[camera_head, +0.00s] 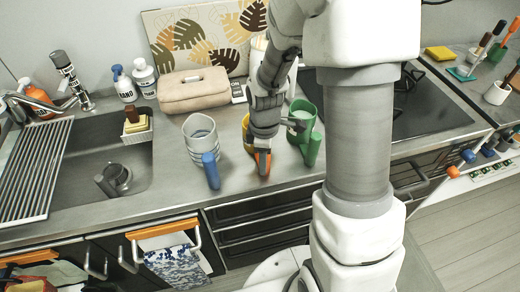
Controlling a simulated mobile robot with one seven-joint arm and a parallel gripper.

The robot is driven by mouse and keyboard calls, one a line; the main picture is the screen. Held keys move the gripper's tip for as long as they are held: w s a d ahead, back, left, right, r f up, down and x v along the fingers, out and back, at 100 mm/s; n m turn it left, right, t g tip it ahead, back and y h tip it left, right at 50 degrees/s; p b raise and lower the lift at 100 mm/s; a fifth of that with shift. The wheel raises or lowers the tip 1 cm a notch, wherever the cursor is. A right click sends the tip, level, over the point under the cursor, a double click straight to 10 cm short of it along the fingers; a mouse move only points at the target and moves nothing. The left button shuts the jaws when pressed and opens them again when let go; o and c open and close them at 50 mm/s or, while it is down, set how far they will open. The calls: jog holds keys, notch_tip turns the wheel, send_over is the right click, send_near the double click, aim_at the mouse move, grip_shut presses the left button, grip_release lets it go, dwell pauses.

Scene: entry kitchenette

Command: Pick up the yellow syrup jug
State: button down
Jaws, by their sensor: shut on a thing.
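The yellow syrup jug (246,136) stands on the grey counter, mostly hidden behind my gripper. Its orange handle (263,164) points toward the counter's front edge. My gripper (262,149) reaches down from above and is shut on the jug at its handle. The fingertips are small and partly hidden here. I cannot tell whether the jug's base touches the counter.
A clear grey jug (200,139) with a blue handle stands close on the left. A green jug (301,122) stands close on the right. A beige bag (194,92) and a leaf-pattern board (205,38) are behind. The sink (128,165) is left, a dark cooktop (425,105) right.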

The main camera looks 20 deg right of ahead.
jog(key=shift+r, duration=0.1)
notch_tip(320, 180, up, 10)
jog(key=shift+f+p, duration=0.1)
jog(key=shift+p, duration=0.6)
